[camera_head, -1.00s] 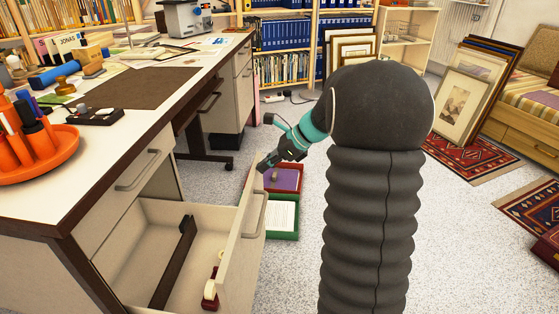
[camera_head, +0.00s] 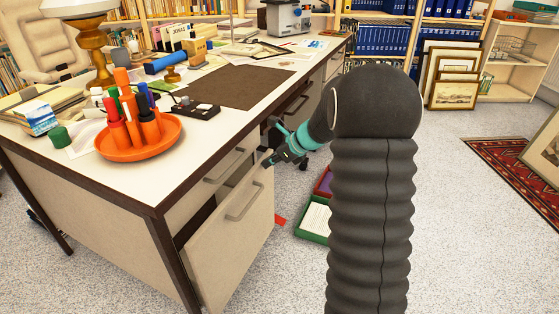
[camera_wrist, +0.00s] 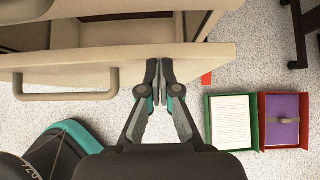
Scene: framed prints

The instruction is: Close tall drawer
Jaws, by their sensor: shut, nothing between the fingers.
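The tall drawer (camera_head: 237,238) is the lower, deep one in the beige desk, with a bar handle. Its front stands a little out from the desk, and little of its inside shows in the head view. In the wrist view the drawer front's top edge (camera_wrist: 60,62) crosses the picture, with a gap behind it and the handle (camera_wrist: 65,96) at left. My gripper (camera_head: 269,161) is at the top right corner of the front. In the wrist view my gripper's shut, empty fingertips (camera_wrist: 158,66) are against or very near the front's outer face; exact contact is unclear.
A shallower drawer (camera_head: 222,165) sits above. Green (camera_wrist: 230,122) and purple-lined red (camera_wrist: 283,120) trays lie on the floor beside the desk. An orange pen tray (camera_head: 140,138) stands on the desktop. Speckled floor (camera_head: 450,230) at right is clear.

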